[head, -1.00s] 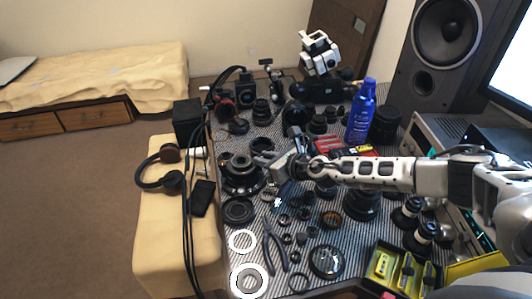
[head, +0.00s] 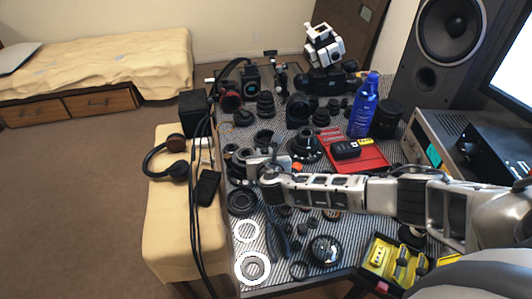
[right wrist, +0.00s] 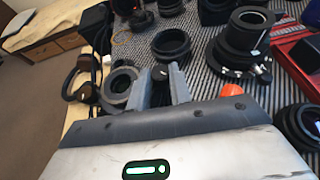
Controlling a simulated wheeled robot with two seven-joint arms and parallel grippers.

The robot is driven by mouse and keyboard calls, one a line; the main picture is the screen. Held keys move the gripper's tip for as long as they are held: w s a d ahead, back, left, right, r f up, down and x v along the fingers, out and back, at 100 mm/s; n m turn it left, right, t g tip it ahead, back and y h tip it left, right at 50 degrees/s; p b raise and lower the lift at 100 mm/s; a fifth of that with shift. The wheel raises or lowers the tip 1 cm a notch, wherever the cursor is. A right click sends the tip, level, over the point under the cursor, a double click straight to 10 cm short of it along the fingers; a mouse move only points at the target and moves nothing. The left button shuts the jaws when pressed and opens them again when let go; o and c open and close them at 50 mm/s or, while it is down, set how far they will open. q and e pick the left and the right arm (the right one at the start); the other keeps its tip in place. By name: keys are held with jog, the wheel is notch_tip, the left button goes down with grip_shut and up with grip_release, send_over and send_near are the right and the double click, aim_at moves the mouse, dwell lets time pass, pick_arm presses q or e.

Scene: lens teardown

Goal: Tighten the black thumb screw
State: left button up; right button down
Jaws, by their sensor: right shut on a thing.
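My right gripper (head: 262,166) reaches in from the right over the left part of the striped table, beside dark lens parts. In the right wrist view its two grey fingers (right wrist: 161,80) are closed around a small dark round knob, the black thumb screw (right wrist: 160,72). A grey-black ring-shaped lens part (right wrist: 120,84) is just left of the fingers. I cannot tell whether it touches the screw. In the head view the screw is too small and hidden by the gripper to make out. My left gripper is not in view.
A larger dark lens assembly (right wrist: 243,45) stands right of the fingers. A red tray (head: 362,161), a blue bottle (head: 364,108) and a yellow box (head: 392,262) are to the right. White rings (head: 252,268) lie at the front left. The table is crowded.

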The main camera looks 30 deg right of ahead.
jog(key=shift+m+h, duration=0.3)
jog(key=c, duration=1.5)
grip_release()
